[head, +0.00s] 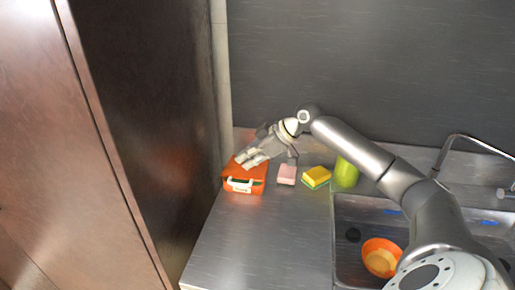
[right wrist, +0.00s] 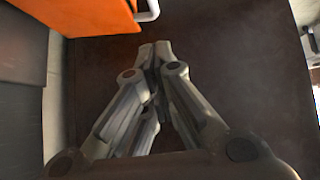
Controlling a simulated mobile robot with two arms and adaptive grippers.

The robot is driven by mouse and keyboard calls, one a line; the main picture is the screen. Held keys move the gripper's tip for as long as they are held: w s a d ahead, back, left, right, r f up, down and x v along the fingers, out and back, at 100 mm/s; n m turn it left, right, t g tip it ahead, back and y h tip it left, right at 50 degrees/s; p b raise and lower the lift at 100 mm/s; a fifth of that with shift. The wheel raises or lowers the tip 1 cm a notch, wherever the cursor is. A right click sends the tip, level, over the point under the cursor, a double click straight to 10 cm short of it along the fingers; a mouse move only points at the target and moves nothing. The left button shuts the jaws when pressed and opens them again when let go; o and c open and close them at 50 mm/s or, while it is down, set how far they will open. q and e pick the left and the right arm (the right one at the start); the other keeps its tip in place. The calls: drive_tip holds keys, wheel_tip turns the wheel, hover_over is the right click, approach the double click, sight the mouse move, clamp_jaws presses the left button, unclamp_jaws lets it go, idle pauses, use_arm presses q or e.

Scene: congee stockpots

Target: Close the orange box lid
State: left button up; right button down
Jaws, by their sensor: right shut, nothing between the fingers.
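The orange box (head: 260,186) sits on the metal counter at the far left, beside the tall brown panel. A pale handle or latch (head: 240,187) is on its front, with a dark strip just above it. The lid looks lowered, but I cannot tell whether it is fully shut. My right gripper (head: 249,162) is over the top of the box and hides part of it; contact is unclear. In the right wrist view its fingers (right wrist: 155,50) are together and empty, with the orange box (right wrist: 90,14) at the upper left. My left gripper is not in view.
A pink block (head: 286,175), a yellow-green sponge (head: 316,177) and a green cup-like item (head: 346,172) stand right of the box. The sink holds an orange bowl (head: 381,258). The front counter (head: 260,245) is clear. A tall brown panel (head: 150,110) bounds the left side.

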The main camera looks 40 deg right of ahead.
sight(229, 182)
drive_tip(key=p+x, duration=0.1)
drive_tip(key=x, duration=0.2)
drive_tip(key=shift+w+a+f, duration=0.15)
wheel_tip(229, 182, down, 3)
drive_tip(key=shift+r+p, duration=0.2)
drive_tip(key=shift+p, duration=0.1)
drive_tip(key=shift+d+f, duration=0.2)
drive_tip(key=shift+f, duration=0.4)
drive_tip(key=shift+s+a+f+b, duration=0.15)
drive_tip(key=shift+f+b, duration=0.1)
drive_tip(key=shift+f, duration=0.25)
drive_tip(key=shift+s+a+f+b, duration=0.1)
drive_tip(key=shift+f+b, duration=0.1)
drive_tip(key=shift+f, duration=0.3)
drive_tip(key=shift+s+a+f+b, duration=0.15)
drive_tip(key=shift+f+b, duration=0.1)
drive_tip(key=shift+f, duration=0.3)
drive_tip(key=shift+r, duration=0.1)
